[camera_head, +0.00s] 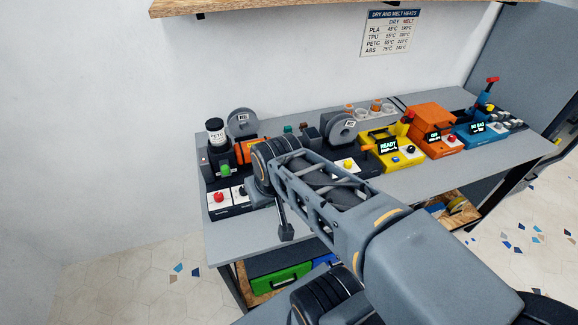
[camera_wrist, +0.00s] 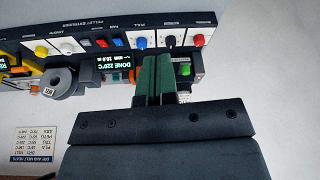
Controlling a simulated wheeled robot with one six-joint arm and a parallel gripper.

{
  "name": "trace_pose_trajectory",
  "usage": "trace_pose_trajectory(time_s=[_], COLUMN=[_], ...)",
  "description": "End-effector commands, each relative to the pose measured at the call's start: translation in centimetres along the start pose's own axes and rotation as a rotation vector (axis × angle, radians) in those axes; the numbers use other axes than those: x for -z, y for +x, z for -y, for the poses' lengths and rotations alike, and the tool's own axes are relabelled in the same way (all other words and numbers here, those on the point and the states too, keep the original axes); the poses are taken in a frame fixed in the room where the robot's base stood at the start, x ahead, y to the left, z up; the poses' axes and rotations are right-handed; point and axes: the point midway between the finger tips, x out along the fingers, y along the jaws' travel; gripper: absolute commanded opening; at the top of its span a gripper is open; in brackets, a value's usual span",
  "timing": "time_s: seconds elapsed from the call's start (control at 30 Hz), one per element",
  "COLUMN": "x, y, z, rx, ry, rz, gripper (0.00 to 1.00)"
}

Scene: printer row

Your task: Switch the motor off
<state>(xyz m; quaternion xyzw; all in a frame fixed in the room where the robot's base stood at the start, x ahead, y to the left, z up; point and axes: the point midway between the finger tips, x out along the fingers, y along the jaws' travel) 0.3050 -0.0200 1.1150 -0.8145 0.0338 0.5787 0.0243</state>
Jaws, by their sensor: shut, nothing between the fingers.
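In the wrist view, which is upside down, a pellet extruder's control strip (camera_wrist: 185,40) crosses the top. The labels are small, and I cannot tell for sure which control is the motor's. The extruder's display (camera_wrist: 115,62) reads "DONE 220°C". My gripper (camera_wrist: 157,60) is shut and empty, its green fingertips just short of the strip near the blue knob. In the head view my arm hides the gripper and part of the strip.
A grey spool (camera_wrist: 68,82) and a green part (camera_wrist: 185,70) stand near the fingers. On the grey bench (camera_head: 232,232) are a yellow machine (camera_head: 376,140), an orange one (camera_head: 430,118) and a blue one (camera_head: 468,137). A wooden shelf (camera_head: 300,5) hangs above.

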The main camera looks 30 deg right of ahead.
Motion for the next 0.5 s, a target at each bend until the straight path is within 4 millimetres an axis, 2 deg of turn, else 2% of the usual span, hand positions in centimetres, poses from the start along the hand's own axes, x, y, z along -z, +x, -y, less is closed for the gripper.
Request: trace_pose_trajectory(time_s=[0.03,0.2,0.5], x=[0.3,3.4,8.9], y=[1.6,4.9,9.6], z=[-1.0,-5.3,-14.3], rx=[-0.013,-0.045,-0.060], ry=[0.039,0.163,0.276], rz=[0.028,0.104,0.195], gripper=[0.00,0.00,0.00])
